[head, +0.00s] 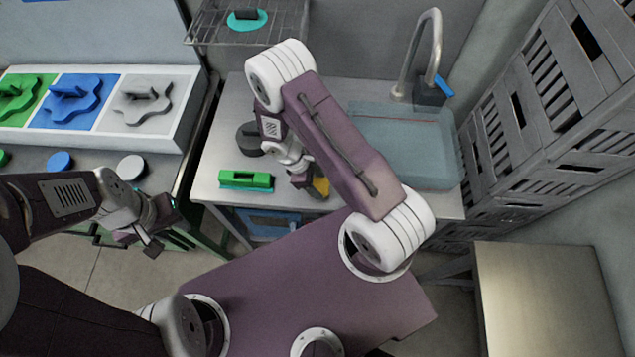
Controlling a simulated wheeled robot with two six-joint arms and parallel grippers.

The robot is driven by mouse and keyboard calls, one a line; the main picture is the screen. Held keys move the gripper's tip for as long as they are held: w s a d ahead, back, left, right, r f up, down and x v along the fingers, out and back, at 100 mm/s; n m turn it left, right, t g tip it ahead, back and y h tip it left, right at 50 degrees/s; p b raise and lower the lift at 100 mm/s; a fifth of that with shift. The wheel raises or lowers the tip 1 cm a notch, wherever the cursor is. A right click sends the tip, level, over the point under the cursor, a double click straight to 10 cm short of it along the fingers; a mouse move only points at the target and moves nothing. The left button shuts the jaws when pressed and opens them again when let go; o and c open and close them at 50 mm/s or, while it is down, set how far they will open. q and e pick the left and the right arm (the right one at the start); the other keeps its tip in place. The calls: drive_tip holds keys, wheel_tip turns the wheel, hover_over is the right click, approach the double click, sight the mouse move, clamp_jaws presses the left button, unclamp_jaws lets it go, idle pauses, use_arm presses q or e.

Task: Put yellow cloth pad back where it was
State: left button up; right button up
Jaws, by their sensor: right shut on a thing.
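The yellow cloth pad (321,187) shows as a small yellow patch at the front part of the steel worktop, mostly hidden by my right gripper. My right gripper (309,186) points down beside the sink and is shut on the pad. I cannot tell whether the pad touches the worktop. My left gripper (140,240) hangs empty at the left, in front of the left bench and away from the pad. The spread of its fingers is unclear.
A green block with a handle (246,180) and a dark round object (249,138) sit on the worktop (215,160) to the left. A bluish basin (425,150) and tap (432,50) are right. A wire rack (285,22) is behind; grey crates (515,130) stand at the right.

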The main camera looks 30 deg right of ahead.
drive_tip(key=shift+w+f, duration=0.15)
drive_tip(key=shift+f, duration=0.25)
drive_tip(key=shift+f, duration=0.1)
drive_tip(key=shift+f+b, duration=0.15)
drive_tip(key=shift+b, duration=0.15)
drive_tip(key=o, duration=1.3)
